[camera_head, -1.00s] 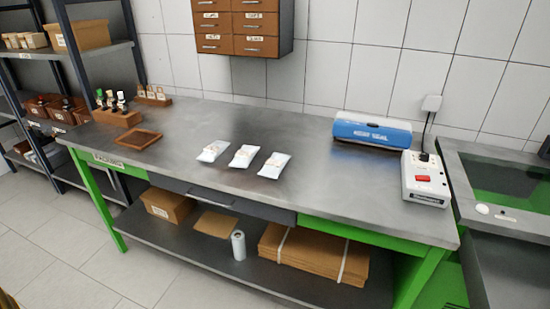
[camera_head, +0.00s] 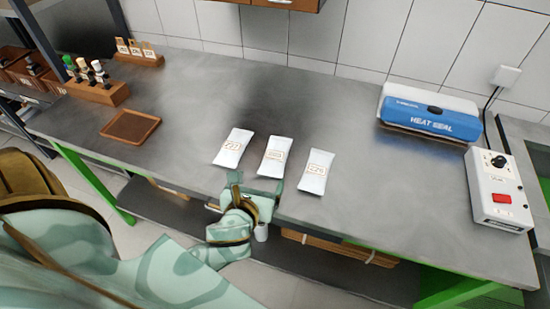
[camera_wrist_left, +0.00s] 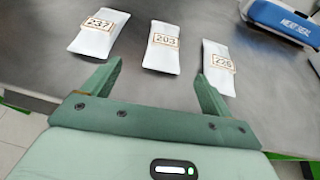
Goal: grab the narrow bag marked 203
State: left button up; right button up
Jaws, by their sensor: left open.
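Three narrow white bags lie in a row on the grey metal bench. The bag marked 203 (camera_wrist_left: 162,47) is the middle one in the left wrist view; it also shows in the head view (camera_head: 273,157). The bag marked 237 (camera_wrist_left: 98,33) lies to its left, and the bag marked 226 (camera_wrist_left: 219,67) to its right. My left gripper (camera_wrist_left: 157,75) is open and empty, its fingers pointing at the bag marked 203 from the bench's front edge. In the head view the left gripper (camera_head: 257,191) is just short of that bag. My right gripper is not seen.
A brown wooden tray (camera_head: 131,126) and a rack of small bottles (camera_head: 97,88) stand at the left. A blue heat sealer (camera_head: 430,115) and a white control box (camera_head: 498,192) stand at the right. The bench behind the bags is clear.

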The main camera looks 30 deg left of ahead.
aim_at(273, 161)
pick_arm(q)
jog(key=b+x, duration=0.1)
jog(key=x, duration=0.6)
jog(key=shift+d+f, duration=0.1)
jog(key=shift+w, duration=0.1)
jog(key=x, duration=0.1)
jog(key=b+x, duration=0.1)
jog(key=x, duration=0.1)
jog(key=b+x, duration=0.1)
jog(key=shift+w+d+f, duration=0.25)
jog(key=shift+w+f, duration=0.05)
jog(key=shift+w, duration=0.1)
jog(key=shift+w+b, duration=0.2)
jog(key=shift+b, duration=0.1)
jog(key=shift+s+r, duration=0.1)
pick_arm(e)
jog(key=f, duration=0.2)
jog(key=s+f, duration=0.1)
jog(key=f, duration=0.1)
pick_arm(q)
jog(key=c, duration=1.2)
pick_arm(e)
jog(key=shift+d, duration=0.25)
